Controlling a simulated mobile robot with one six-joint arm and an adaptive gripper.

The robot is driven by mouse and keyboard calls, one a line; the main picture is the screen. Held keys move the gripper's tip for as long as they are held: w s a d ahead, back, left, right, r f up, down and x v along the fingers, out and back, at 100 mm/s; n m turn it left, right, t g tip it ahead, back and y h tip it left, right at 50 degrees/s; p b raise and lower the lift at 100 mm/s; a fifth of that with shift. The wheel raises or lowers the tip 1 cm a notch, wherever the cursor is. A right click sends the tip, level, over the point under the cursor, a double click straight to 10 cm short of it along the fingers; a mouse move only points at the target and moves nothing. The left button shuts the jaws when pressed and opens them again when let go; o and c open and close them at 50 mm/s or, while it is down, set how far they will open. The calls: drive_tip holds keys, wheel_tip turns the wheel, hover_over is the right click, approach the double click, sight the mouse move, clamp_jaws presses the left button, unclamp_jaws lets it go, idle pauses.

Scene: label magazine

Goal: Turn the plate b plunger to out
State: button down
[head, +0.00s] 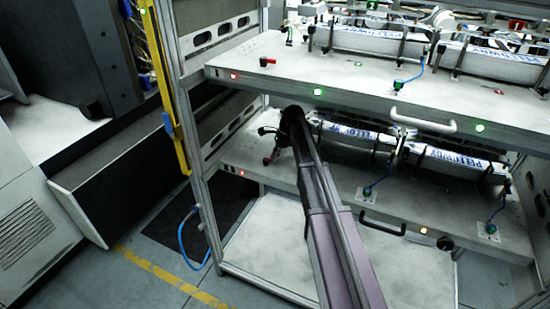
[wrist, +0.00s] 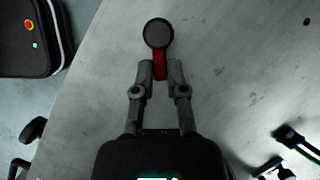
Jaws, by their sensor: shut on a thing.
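The plunger (wrist: 158,34) has a dark round knob and a red lever, and it stands on the grey plate (wrist: 225,75). My gripper (wrist: 160,72) is shut on the red lever, with one finger on each side, and the knob sticks out beyond the fingertips. In the head view my arm reaches to the left end of the lower plate (head: 315,192). There my gripper (head: 270,145) is small and dark, and a bit of red shows near it. No letter naming the plate can be read.
Label stacks (head: 450,165) lie on the lower plate to the right of my arm. The upper plate (head: 300,75) hangs above. A frame post (head: 185,130) is to the left.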

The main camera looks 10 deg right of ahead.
sight(261, 160)
drive_tip(key=n, duration=0.2)
drive_tip(key=w+n+g, duration=0.1)
drive_tip(key=n, duration=0.1)
drive_tip(key=w+n+g+h, duration=0.1)
drive_tip(key=n, duration=0.1)
drive_tip(key=shift+a+n, duration=0.3)
drive_tip(key=shift+a, duration=0.05)
drive_tip(key=n, duration=0.1)
drive_tip(key=n+g+h, duration=0.1)
drive_tip(key=n, duration=0.1)
drive_tip(key=a+n, duration=0.1)
drive_tip(key=shift+w+a+n+g, duration=0.1)
drive_tip(key=shift+w+n+g, duration=0.2)
drive_tip(key=shift+w, duration=0.1)
drive_tip(key=n, duration=0.1)
drive_tip(key=a+n+h, duration=0.1)
drive_tip(key=n, duration=0.1)
drive_tip(key=n+h, duration=0.1)
drive_tip(key=n, duration=0.1)
drive_tip(key=shift+w+a+g, duration=0.2)
drive_tip(key=shift+a+g, duration=0.05)
drive_tip(key=shift+g, duration=0.05)
drive_tip(key=n, duration=0.2)
drive_tip(key=a+n+h, duration=0.1)
drive_tip(key=n, duration=0.1)
drive_tip(key=n+h, duration=0.1)
drive_tip(key=shift+s+a+n, duration=0.2)
drive_tip(key=shift+a+n, duration=0.1)
drive_tip(key=shift+n, duration=0.1)
